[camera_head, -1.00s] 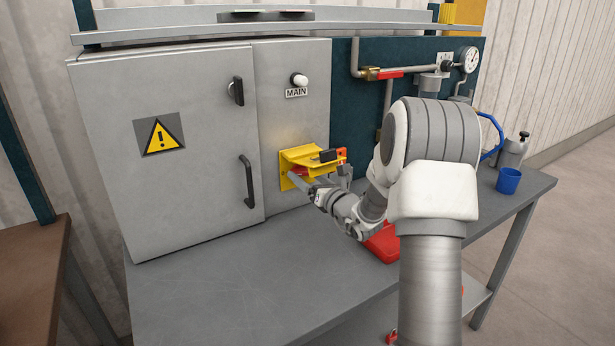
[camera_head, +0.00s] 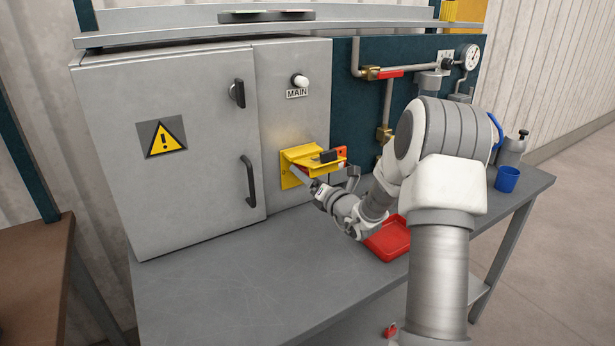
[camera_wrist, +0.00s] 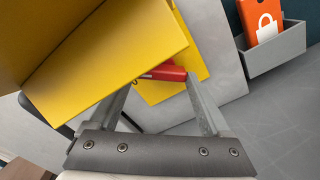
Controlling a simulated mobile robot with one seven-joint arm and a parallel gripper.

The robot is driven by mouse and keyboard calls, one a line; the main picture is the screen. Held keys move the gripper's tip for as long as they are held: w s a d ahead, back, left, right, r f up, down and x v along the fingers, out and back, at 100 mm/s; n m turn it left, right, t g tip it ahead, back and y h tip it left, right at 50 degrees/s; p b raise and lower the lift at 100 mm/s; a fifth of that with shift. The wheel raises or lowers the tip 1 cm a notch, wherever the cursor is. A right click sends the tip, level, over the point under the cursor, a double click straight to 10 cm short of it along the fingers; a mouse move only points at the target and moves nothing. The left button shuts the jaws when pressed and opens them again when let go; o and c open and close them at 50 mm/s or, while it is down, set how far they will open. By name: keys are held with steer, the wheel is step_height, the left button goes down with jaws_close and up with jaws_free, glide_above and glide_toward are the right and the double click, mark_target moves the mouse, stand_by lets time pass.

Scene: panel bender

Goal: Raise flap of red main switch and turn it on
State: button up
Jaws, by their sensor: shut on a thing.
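The yellow flap (camera_head: 303,153) of the main switch is raised and stands out from its yellow plate (camera_head: 287,178) on the grey cabinet. In the wrist view the flap (camera_wrist: 110,65) covers much of the upper left. Under it shows the red switch handle (camera_wrist: 163,73); its left end is hidden by the flap. My gripper (camera_head: 304,174) reaches in below the flap. In the wrist view my gripper (camera_wrist: 157,82) is shut on the red handle, its left fingertip partly hidden. A white lamp (camera_head: 299,80) sits above the MAIN label (camera_head: 297,93).
An orange padlock tag (camera_wrist: 265,20) stands in a grey holder (camera_wrist: 277,52) right of the switch. A red tray (camera_head: 390,240) lies on the bench (camera_head: 230,290) below my arm. A blue cup (camera_head: 508,179) stands far right. The bench front left is clear.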

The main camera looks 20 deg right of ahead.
steer(key=o, duration=1.2)
steer(key=shift+c, duration=0.2)
steer(key=shift+s, duration=0.15)
steer(key=s+d, duration=0.3)
steer(key=s, duration=1.4)
steer(key=shift+d, duration=0.15)
